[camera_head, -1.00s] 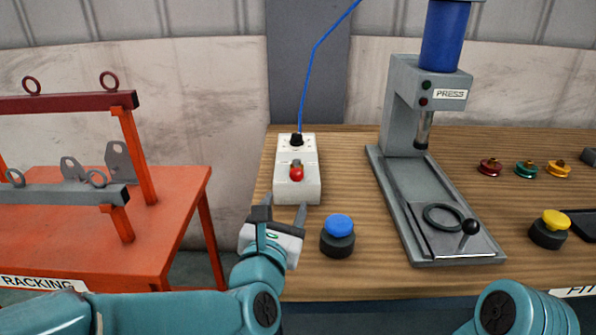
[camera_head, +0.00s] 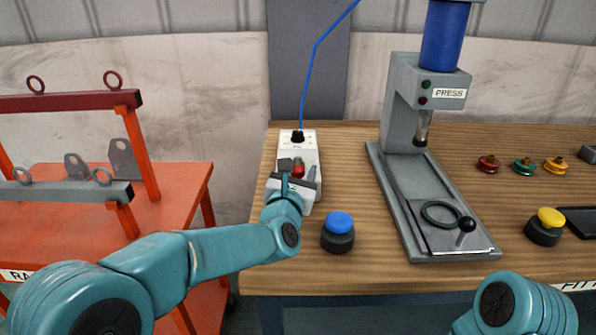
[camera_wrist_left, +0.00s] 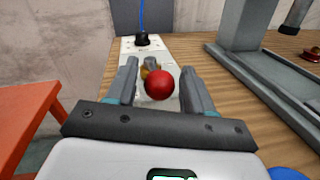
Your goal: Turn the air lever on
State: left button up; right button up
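The air lever is a red ball knob (camera_head: 298,171) on a white box (camera_head: 311,148) at the left of the wooden bench. A blue air line runs up from the black fitting at the box's far end. My left gripper (camera_head: 298,171) is over the box. In the left wrist view the red knob (camera_wrist_left: 159,84) sits between the two fingertips of my left gripper (camera_wrist_left: 157,85), with a gap showing on each side. A brass part (camera_wrist_left: 150,64) shows just behind the knob. My right gripper is out of view; only part of the right arm shows at the bottom right.
A blue button (camera_head: 339,225) on a black base stands right of my left forearm. The grey press (camera_head: 407,105) stands further right, with a yellow button (camera_head: 546,224) and several coloured spools beyond. An orange rack (camera_head: 130,190) is at the left.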

pick_arm(q)
grip_shut()
jog(key=shift+d+r+n+y+b, duration=0.1)
jog(key=shift+d+n+y+b, duration=0.2)
jog(key=shift+y, duration=0.25)
jog(key=shift+d+n+y+b, duration=0.15)
jog(key=shift+n+y+b, duration=0.25)
jog(key=shift+y, duration=0.15)
jog(key=shift+o, duration=1.3)
grip_release()
jog(key=shift+w, duration=0.1)
jog(key=shift+s, duration=0.45)
jog(key=s+a+b, duration=0.1)
jog(key=s+b, duration=0.1)
jog(key=s, duration=1.3)
jog(key=shift+s, duration=0.25)
